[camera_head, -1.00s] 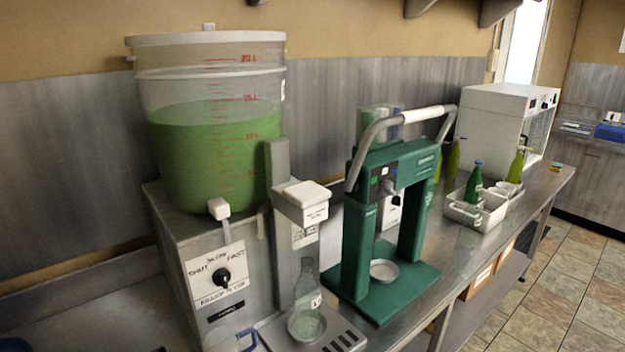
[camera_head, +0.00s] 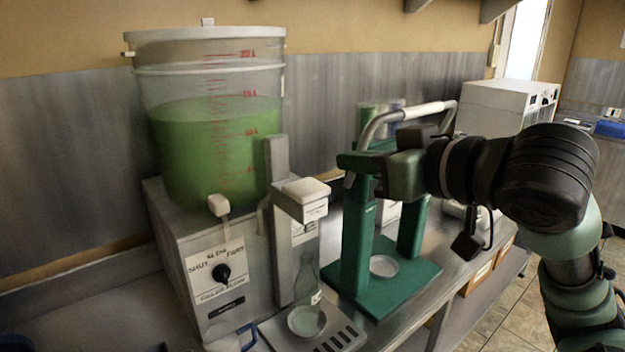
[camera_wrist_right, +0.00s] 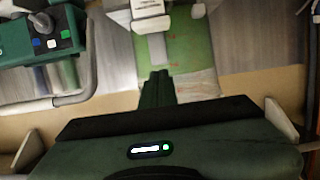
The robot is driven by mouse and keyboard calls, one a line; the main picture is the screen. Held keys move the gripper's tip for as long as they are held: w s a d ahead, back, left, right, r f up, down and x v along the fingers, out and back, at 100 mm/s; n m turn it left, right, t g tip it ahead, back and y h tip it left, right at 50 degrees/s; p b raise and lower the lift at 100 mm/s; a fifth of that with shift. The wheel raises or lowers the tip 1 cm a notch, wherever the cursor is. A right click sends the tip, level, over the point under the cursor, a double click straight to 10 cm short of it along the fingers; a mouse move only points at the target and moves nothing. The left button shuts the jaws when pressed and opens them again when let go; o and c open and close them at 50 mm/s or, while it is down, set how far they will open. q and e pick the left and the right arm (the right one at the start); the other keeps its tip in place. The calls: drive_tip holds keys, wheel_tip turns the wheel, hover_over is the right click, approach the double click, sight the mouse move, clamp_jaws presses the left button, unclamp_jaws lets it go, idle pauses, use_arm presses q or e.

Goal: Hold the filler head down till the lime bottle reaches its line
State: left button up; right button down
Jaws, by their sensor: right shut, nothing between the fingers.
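The filler head (camera_head: 302,198) is a white block on a grey post, above a clear glass bottle (camera_head: 307,285). The bottle stands upright on a round dish under the head. I cannot make out its fill level or line. My right gripper (camera_head: 347,161) is shut and empty. It is in the air to the right of the filler head and higher, apart from it, in front of the green capper frame. In the right wrist view the shut fingers (camera_wrist_right: 157,88) point toward the filler head (camera_wrist_right: 150,12) at the top. My left gripper is not in view.
A bucket (camera_head: 215,140) of green liquid stands on a steel box with a flow knob (camera_head: 221,272). The green capper (camera_head: 355,245) with its raised handle stands right of the filler, partly behind my right arm. A white machine (camera_head: 490,108) stands farther back.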

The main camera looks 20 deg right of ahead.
drive_tip(key=shift+w, duration=0.25)
drive_tip(key=p, duration=0.2)
hover_over(312, 191)
drive_tip(key=shift+s+f, duration=0.2)
drive_tip(key=shift+f, duration=0.9)
drive_tip(key=f, duration=0.2)
drive_tip(key=shift+w+f, duration=0.3)
drive_tip(key=shift+s+d+f, duration=0.1)
drive_tip(key=shift+s+f, duration=0.05)
drive_tip(key=shift+f, duration=0.65)
drive_tip(key=shift+f, duration=0.1)
